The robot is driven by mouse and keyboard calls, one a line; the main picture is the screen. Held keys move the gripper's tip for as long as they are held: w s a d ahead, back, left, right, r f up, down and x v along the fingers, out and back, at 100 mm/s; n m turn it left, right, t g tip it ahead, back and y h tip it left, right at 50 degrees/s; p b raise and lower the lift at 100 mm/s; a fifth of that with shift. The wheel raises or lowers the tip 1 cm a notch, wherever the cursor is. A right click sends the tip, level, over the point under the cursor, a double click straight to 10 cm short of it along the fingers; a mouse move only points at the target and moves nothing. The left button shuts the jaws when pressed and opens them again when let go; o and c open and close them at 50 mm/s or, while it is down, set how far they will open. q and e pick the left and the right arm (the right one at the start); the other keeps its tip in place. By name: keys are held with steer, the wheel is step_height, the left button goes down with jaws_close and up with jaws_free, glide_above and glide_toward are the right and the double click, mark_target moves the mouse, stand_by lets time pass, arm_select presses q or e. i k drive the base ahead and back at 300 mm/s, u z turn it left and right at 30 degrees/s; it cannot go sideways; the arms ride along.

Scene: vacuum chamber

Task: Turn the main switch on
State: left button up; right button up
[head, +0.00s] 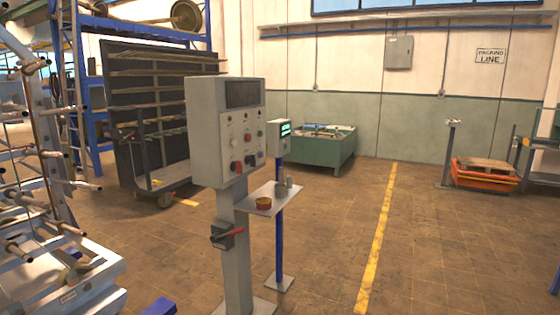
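A grey control box (226,132) stands on a grey post (237,270) near the middle of the head view. Its sloped face has a dark display (244,94), several small buttons and knobs, and a red knob (236,166) at the lower left. A small dark box with a red lever handle (231,233) is fixed to the post below; the handle points right and slightly upward. No label is readable, so I cannot tell which of these is the main switch. Neither of my grippers is in view.
A blue post (279,235) with a small green-screened box stands close behind. White racking with rods (60,250) crowds the left. The tiled floor to the right is open.

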mark_target(237, 166)
steer(key=z, duration=0.7)
steer(key=i, duration=1.15)
steer(key=z, duration=0.65)
steer(key=i, duration=1.2)
steer(key=u, duration=0.65)
steer(key=i, duration=0.85)
steer(key=u, duration=0.75)
